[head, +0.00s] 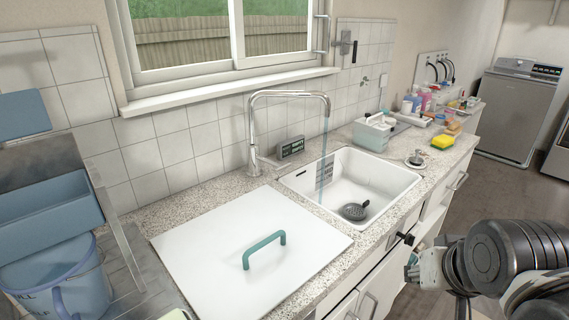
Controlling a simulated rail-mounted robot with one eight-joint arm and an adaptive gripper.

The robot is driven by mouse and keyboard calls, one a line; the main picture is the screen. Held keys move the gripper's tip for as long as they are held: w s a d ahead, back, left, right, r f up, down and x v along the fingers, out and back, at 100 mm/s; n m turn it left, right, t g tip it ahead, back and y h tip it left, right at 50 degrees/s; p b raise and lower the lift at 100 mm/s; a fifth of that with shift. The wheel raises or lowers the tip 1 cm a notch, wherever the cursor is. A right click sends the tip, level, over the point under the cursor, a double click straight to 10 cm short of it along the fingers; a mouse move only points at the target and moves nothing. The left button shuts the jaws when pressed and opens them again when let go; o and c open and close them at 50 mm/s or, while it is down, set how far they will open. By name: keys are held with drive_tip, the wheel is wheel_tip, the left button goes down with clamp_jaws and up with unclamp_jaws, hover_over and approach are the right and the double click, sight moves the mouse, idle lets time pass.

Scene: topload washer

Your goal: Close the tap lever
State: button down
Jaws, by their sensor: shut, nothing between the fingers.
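The chrome tap (252,135) stands behind the sink, its tall arched spout reaching right over the basin. A thin bluish stream of water (324,150) falls from the spout into the white sink (385,180). A slim tap lever (270,161) appears to stick out to the right, low on the tap body; its exact angle is too small to tell. My gripper (413,264) is at the lower right, in front of the counter's front edge, well apart from the tap. It is shut and empty, and its fingertips are small and hard to make out.
A white board (200,235) with a teal handle (264,249) lies left of the sink. A small dark display (291,148) stands behind the lever. A dark round strainer (354,211) is in the sink. A grey caddy (374,132) and yellow sponge (442,142) are on the right.

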drive_tip(key=w+a+r+m+g+p, duration=0.15)
drive_tip(key=w+a+r+p, duration=0.25)
drive_tip(key=w+r, duration=0.6)
wheel_tip(320, 180, up, 4)
drive_tip(key=m+g+p, duration=0.5)
drive_tip(key=m+p, duration=0.2)
drive_tip(key=p, duration=0.3)
hover_over(284, 166)
drive_tip(key=s+d, duration=0.1)
drive_tip(key=shift+n+t+y, duration=0.25)
drive_tip(key=shift+y, duration=0.05)
drive_tip(key=f, duration=0.4)
drive_tip(key=f+p, duration=0.1)
drive_tip(key=f, duration=0.4)
drive_tip(key=w+a+f, duration=0.1)
drive_tip(key=f, duration=0.3)
drive_tip(key=shift+f, duration=0.25)
drive_tip(key=shift+d+f, duration=0.1)
drive_tip(key=shift+f, duration=0.05)
